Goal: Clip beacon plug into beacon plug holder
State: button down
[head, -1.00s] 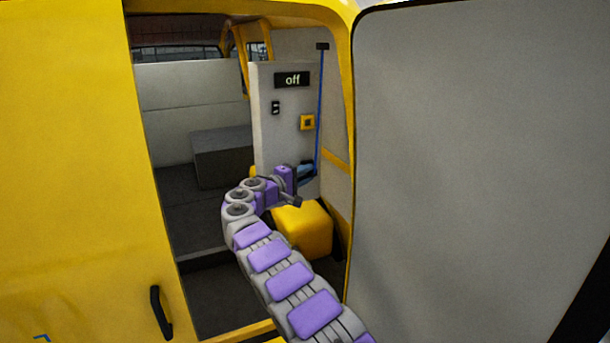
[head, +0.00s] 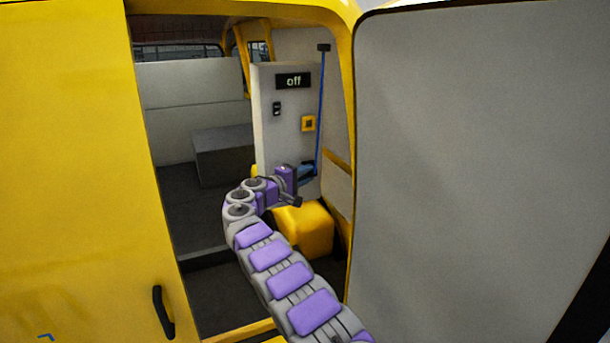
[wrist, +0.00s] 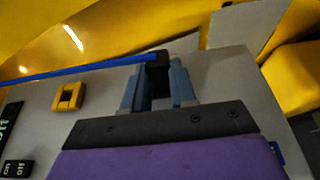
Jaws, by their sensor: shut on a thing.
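My gripper (head: 307,170) is low in front of the grey panel, inside the yellow doorway. In the wrist view its two blue-grey fingers (wrist: 159,88) are shut on the black beacon plug (wrist: 158,62) at the end of a blue cable. In the head view the cable (head: 320,110) runs from the gripper up to a dark bracket. The yellow square fitting on the panel (head: 308,124), which looks like the plug holder, is above the gripper. It also shows in the wrist view (wrist: 68,97), left of the fingers. The plug is apart from it.
The grey panel (head: 268,130) carries an "off" display (head: 293,81) and a small black switch (head: 277,109). A yellow box (head: 305,230) stands below my gripper. A large grey door (head: 470,180) is at right. A grey block (head: 222,153) sits further inside.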

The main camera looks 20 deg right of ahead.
dwell(0.4)
jog(key=c, duration=0.8)
grip_release()
jog(key=shift+a, duration=0.1)
jog(key=p+v, duration=0.2)
jog(key=v, duration=1.5)
jog(key=s+d+r+m+g, duration=0.2)
jog(key=s+d+r+g, duration=0.3)
jog(key=s+d, duration=0.65)
jog(key=s+d+f+m+g+y, duration=0.1)
jog(key=s+d+g+y, duration=0.15)
jog(key=s, duration=0.65)
jog(key=s+d+m+g+y, duration=0.1)
jog(key=s+m+y, duration=0.15)
jog(key=s, duration=0.65)
jog(key=s+a+f+y, duration=0.4)
jog(key=s+a, duration=0.2)
jog(key=s, duration=0.3)
jog(key=s+a+f+y, duration=0.3)
jog(key=s+a, duration=0.3)
jog(key=s, duration=0.4)
jog(key=s+a+f+n+y, duration=0.1)
jog(key=s+a+f+y, duration=0.3)
jog(key=s, duration=0.6)
jog(key=shift+a+f+y, duration=0.15)
jog(key=shift+a+f, duration=0.35)
jog(key=shift+a, duration=0.3)
jog(key=shift+a+f+y, duration=0.15)
jog(key=shift+a+f, duration=0.35)
jog(key=shift+a, duration=0.35)
